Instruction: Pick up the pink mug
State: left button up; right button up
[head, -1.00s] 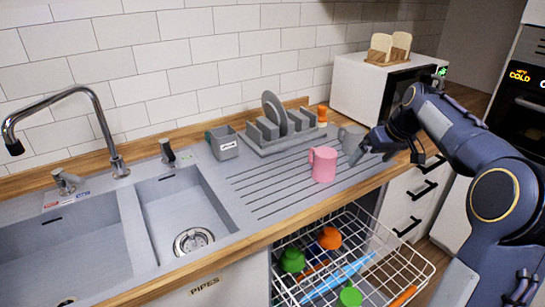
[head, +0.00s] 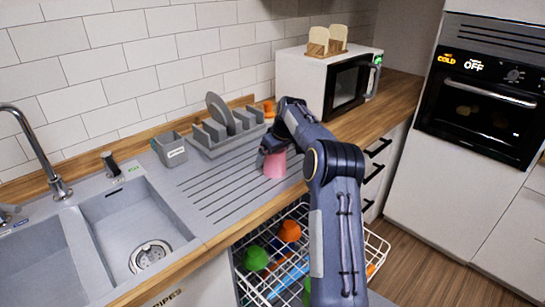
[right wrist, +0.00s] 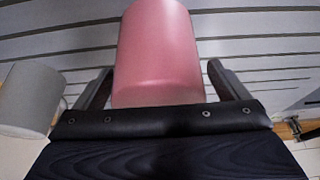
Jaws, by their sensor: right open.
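The pink mug (head: 276,164) stands on the grey ribbed drainboard, partly hidden behind my right gripper in the head view. My right gripper (head: 268,152) is at the mug from above and the right. In the right wrist view the pink mug (right wrist: 158,55) fills the middle, between the two spread fingers of the right gripper (right wrist: 160,88). The fingers are open, one on each side of the mug, with a gap visible on both sides. The mug's handle is hidden. My left gripper is not in view.
A grey mug (right wrist: 30,98) stands beside the pink one in the right wrist view. A grey dish rack (head: 225,135) with a plate and a grey holder (head: 171,150) stand behind. A pulled-out wire dishwasher basket (head: 275,262) lies below the counter edge. The sink (head: 140,225) is left.

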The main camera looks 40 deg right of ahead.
jog(key=shift+w+f, duration=0.2)
jog(key=shift+f, duration=0.3)
jog(key=c, duration=1.2)
jog(key=shift+r, duration=0.2)
